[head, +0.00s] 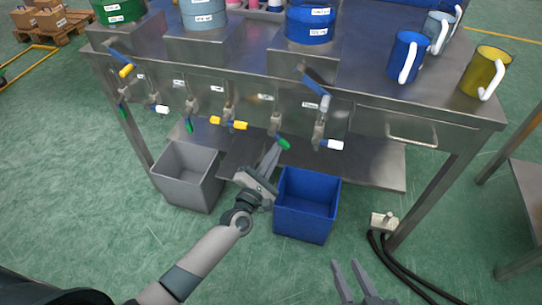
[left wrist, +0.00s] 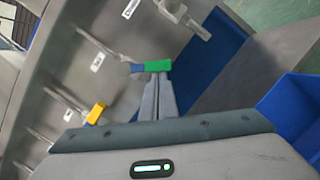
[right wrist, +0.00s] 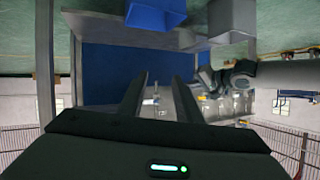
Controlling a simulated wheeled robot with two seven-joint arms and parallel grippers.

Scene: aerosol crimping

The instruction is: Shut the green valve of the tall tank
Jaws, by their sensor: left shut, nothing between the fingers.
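A green-tipped valve handle (head: 284,143) is under the bench front, left of the blue tank (head: 310,24), pointing down and to the right. My left gripper (head: 272,158) is shut and empty, its fingertips just at this handle. In the left wrist view the green grip (left wrist: 158,66) lies across the fingertips; I cannot tell whether they touch. Other green handles hang at the middle (head: 189,126) and far left (head: 122,111). The tank tops are cut off, so I cannot tell which is tall. My right gripper (head: 352,275) is open and empty, low in front.
A grey bin (head: 184,182) and a blue bin (head: 306,212) stand below the valves, either side of my left gripper. White- and yellow-tipped handles are nearby. Mugs, blue (head: 405,54) and yellow (head: 483,72), stand on the bench (head: 375,84). Black cables lie at right.

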